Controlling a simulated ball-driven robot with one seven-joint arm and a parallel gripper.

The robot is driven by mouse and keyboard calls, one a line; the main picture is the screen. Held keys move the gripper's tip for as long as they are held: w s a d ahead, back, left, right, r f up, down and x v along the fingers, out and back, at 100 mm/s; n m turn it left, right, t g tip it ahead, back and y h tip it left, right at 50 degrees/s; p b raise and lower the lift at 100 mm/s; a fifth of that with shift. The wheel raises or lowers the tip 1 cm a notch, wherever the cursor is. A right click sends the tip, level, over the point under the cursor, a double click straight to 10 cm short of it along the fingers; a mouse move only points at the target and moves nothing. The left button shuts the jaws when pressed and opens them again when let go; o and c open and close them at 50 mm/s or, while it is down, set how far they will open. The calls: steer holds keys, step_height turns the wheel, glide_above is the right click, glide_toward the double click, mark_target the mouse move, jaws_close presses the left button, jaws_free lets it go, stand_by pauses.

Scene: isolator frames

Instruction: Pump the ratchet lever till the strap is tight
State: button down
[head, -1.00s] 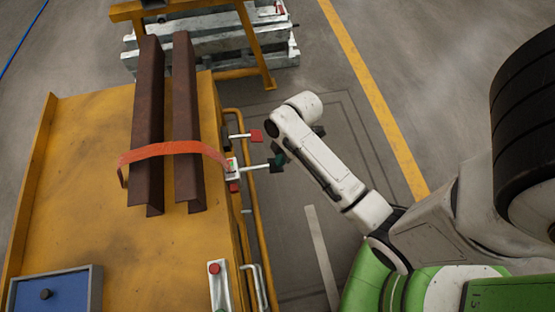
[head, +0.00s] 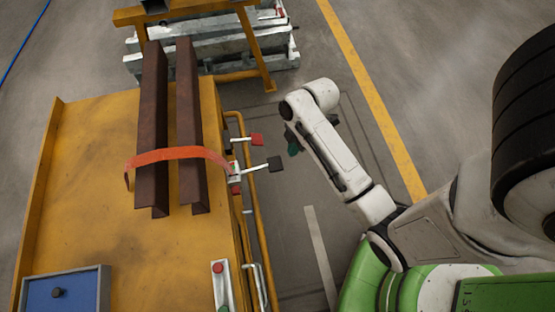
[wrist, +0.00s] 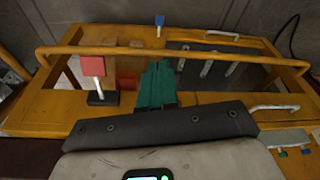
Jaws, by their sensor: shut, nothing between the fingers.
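An orange strap (head: 178,155) crosses two brown steel beams (head: 153,120) on the yellow cart (head: 90,150). Its right end curves down to a small ratchet (head: 235,172) at the cart's right edge. A pale lever with a black grip (head: 275,164) sticks out to the right from the ratchet. My gripper (head: 292,146) is shut and empty, right of and slightly above the black grip in the head view, apart from it. Its teal fingers also show in the wrist view (wrist: 156,85). My arm partly covers them in the head view.
A lever with a red grip (head: 257,139) sits just above the black one; a red grip also shows in the wrist view (wrist: 93,66). A yellow rail (head: 255,200) runs along the cart's side. A blue box (head: 60,292) is at lower left. Floor right of the rail is clear.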

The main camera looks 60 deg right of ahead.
steer(key=p+v, duration=0.1)
steer(key=v, duration=0.5)
steer(key=shift+r, duration=0.2)
steer(key=shift+d, duration=0.1)
stand_by(0.6)
